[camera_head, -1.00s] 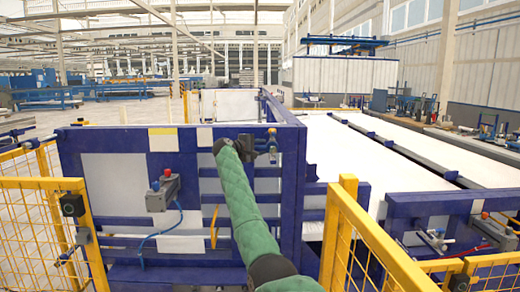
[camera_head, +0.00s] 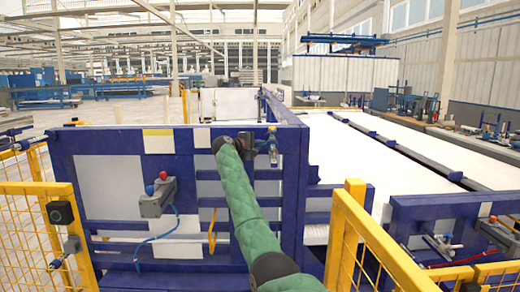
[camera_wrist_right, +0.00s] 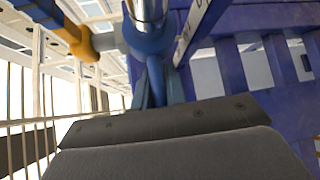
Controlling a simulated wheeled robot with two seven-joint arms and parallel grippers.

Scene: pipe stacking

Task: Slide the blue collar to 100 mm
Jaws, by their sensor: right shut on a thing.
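In the right wrist view a blue collar (camera_wrist_right: 150,40) sits around a shiny metal tube (camera_wrist_right: 148,9). The fingers of my right gripper (camera_wrist_right: 151,88) are shut at the collar's lower side, and their tips meet it. In the head view my green-sleeved right arm reaches up to the blue frame, and my right gripper (camera_head: 264,147) is at a small fixture near the frame's upper right corner. No scale or millimetre marks can be read. My left gripper is not in view.
A blue frame (camera_head: 120,137) with pale panels stands ahead. A grey box with red and blue knobs (camera_head: 157,196) is mounted on its left. Yellow mesh fences (camera_head: 375,255) stand at front right and front left (camera_head: 30,205). An orange-yellow part (camera_wrist_right: 72,38) lies left of the tube.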

